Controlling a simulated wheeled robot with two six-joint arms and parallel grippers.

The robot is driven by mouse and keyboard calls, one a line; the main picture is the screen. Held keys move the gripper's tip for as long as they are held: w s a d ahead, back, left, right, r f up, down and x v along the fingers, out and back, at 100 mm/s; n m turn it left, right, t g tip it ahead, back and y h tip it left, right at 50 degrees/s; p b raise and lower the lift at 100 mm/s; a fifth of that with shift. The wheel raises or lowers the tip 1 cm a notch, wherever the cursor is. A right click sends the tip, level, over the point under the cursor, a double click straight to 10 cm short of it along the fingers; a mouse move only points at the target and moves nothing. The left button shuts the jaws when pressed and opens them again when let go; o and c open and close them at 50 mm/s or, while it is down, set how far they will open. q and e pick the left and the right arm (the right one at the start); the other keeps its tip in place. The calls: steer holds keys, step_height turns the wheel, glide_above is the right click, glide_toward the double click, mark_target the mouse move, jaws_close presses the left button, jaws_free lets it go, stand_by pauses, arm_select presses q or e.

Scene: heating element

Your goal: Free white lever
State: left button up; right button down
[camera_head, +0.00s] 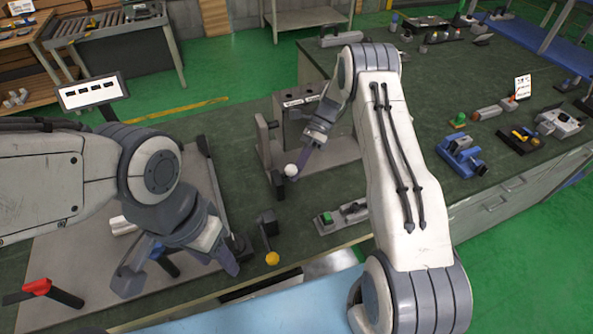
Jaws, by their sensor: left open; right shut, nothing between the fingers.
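The white lever shows as a white round knob (291,170) on a dark arm, beside the grey fixture (312,150) in the middle of the bench. My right gripper (298,172) points down at the knob. It is shut with nothing held, and its fingertips are right by the knob; I cannot tell whether they touch it. My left gripper (180,272) is open and empty over the grey plate at the lower left, with its two fingers wide apart. Part of the fixture is hidden behind my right wrist.
A yellow-knobbed lever (271,257) stands between my grippers. A red-handled lever (37,287) is at the lower left. A green-button block (326,217) lies right of the white knob. Blue clamps (461,156) and several tools lie on the right of the green bench top (420,90).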

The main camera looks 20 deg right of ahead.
steer(key=shift+w+r, duration=0.25)
steer(key=shift+w, duration=0.15)
steer(key=b+v, duration=0.3)
steer(key=v, duration=0.6)
steer(key=shift+d+r+b, duration=0.25)
steer(key=shift+d+b, duration=0.1)
steer(key=shift+d, duration=0.1)
steer(key=shift+s+a, duration=0.1)
steer(key=s+a+r+n+t+h, duration=0.1)
steer(key=s+a+r+n+h, duration=0.1)
steer(key=s+a+r+n, duration=0.3)
steer(key=s+a+r+n+h, duration=0.1)
steer(key=s+a+n+h, duration=0.15)
steer(key=a, duration=0.35)
steer(key=s+a+r+n+t+h, duration=0.1)
steer(key=s+a+r+n, duration=0.25)
steer(key=a+n, duration=0.2)
steer(key=s+a+f+n+t+h, duration=0.1)
steer(key=s+n+t, duration=0.3)
steer(key=s+n, duration=0.9)
steer(key=s+f, duration=0.1)
steer(key=s, duration=0.7)
steer(key=shift+a+n, duration=0.4)
